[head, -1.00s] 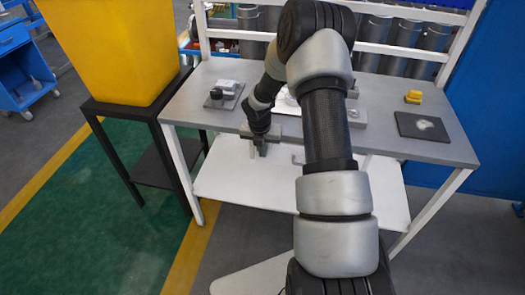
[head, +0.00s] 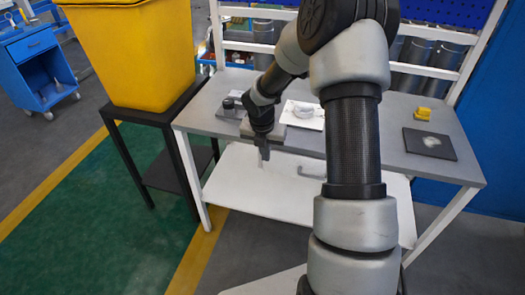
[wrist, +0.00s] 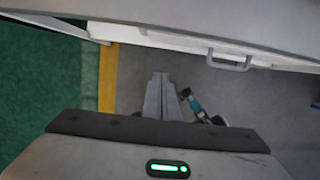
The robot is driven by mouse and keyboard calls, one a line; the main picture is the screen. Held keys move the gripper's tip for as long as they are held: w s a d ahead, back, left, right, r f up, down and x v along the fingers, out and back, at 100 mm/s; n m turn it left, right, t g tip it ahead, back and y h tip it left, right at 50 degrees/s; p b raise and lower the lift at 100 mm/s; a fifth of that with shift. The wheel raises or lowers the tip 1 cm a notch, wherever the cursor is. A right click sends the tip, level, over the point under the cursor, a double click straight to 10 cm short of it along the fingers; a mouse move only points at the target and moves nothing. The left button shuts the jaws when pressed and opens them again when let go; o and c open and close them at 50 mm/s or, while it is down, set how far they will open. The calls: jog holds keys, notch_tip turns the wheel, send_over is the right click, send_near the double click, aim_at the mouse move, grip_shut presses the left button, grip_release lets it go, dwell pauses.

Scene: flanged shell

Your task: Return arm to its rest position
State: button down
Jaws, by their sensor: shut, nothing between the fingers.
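My gripper (head: 263,150) hangs at the front edge of the grey workbench (head: 205,117), fingers pointing down, in the head view. In the wrist view my gripper (wrist: 162,98) is shut with its fingertips together and nothing between them. Below the fingertips is the grey floor. My arm is bent and crosses the right half of the head view, hiding part of the bench top.
A yellow bin (head: 140,50) stands on a black stand at the left. A blue cart (head: 38,65) is farther left. On the bench are a white tray (head: 303,115), a black mat (head: 430,143) and a small yellow item (head: 422,115). A drawer handle (wrist: 228,63) juts from the bench front.

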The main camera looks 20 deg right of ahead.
jog(key=s+a+r+m+p, duration=0.15)
jog(key=s+r+m, duration=0.25)
jog(key=r, duration=0.4)
jog(key=s+r+m+t+h+p, duration=0.1)
jog(key=s+r+m+p, duration=0.15)
jog(key=r+m, duration=0.4)
jog(key=s+a+r+m+p, duration=0.1)
jog(key=s+r+m, duration=0.25)
jog(key=r, duration=0.65)
jog(key=s+a+r+m+t+y+p, duration=0.1)
jog(key=s+a+r+m, duration=0.2)
jog(key=s+r+m, duration=0.3)
jog(key=s+a+r+m+t+y+p, duration=0.1)
jog(key=s+a+r+m+p, duration=0.1)
jog(key=s+r+m, duration=0.4)
jog(key=s+a+m, duration=0.1)
jog(key=s+m, duration=0.2)
jog(key=s, duration=0.3)
jog(key=shift+s+y+p, duration=0.3)
jog(key=shift+r, duration=0.1)
